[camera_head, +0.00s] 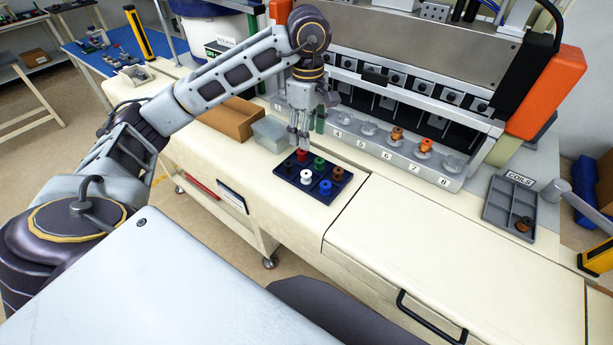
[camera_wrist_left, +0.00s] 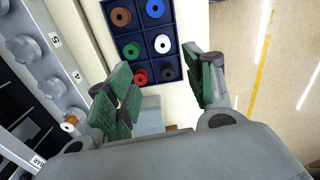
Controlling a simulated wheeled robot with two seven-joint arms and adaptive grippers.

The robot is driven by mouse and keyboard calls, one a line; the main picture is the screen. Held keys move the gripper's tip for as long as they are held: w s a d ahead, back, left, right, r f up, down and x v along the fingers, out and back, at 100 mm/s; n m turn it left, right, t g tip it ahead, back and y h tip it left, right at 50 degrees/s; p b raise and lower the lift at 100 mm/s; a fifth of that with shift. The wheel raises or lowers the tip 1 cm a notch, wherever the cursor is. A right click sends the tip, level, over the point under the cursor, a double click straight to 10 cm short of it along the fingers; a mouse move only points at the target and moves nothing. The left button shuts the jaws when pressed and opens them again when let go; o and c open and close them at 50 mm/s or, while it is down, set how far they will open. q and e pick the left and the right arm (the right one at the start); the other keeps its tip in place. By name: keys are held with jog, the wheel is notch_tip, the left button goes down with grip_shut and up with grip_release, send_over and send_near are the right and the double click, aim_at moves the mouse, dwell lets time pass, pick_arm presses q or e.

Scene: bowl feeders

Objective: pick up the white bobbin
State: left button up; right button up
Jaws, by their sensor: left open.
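The white bobbin (camera_head: 306,176) stands in the middle compartment of the front row of a dark blue tray (camera_head: 313,196). Black (camera_head: 288,167) and blue (camera_head: 325,187) bobbins are on either side of it. Red, green and brown bobbins fill the back row. My left gripper (camera_head: 299,142) points down above the tray's back left end. In the left wrist view its green-padded fingers (camera_wrist_left: 160,88) are apart with nothing between them, and the white bobbin (camera_wrist_left: 162,43) shows beyond the fingertips. My right gripper is not in view.
A brown box (camera_head: 229,118) and a grey translucent box (camera_head: 270,132) stand left of the tray. The bowl feeder machine (camera_head: 400,150) with numbered cups is behind it. A grey COILS tray (camera_head: 510,203) lies at the right. The bench right of the blue tray is clear.

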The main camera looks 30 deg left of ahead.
pick_arm(q)
jog(key=shift+f, duration=0.1)
send_over(306, 173)
jog(key=shift+w+d+f+p, duration=0.1)
jog(key=shift+w+f+p, duration=0.1)
jog(key=shift+f, duration=1.95)
jog(key=shift+w+f+p, duration=0.1)
jog(key=shift+f+p, duration=0.1)
jog(key=shift+f, duration=1.9)
jog(key=shift+s+f, duration=0.1)
jog(key=shift+s+f+p, duration=0.15)
jog(key=shift+f+p, duration=0.2)
jog(key=shift+f, duration=0.35)
jog(key=shift+s+f+p, duration=0.15)
jog(key=shift+f+p, duration=0.15)
jog(key=shift+f, duration=1.5)
jog(key=c, duration=1)
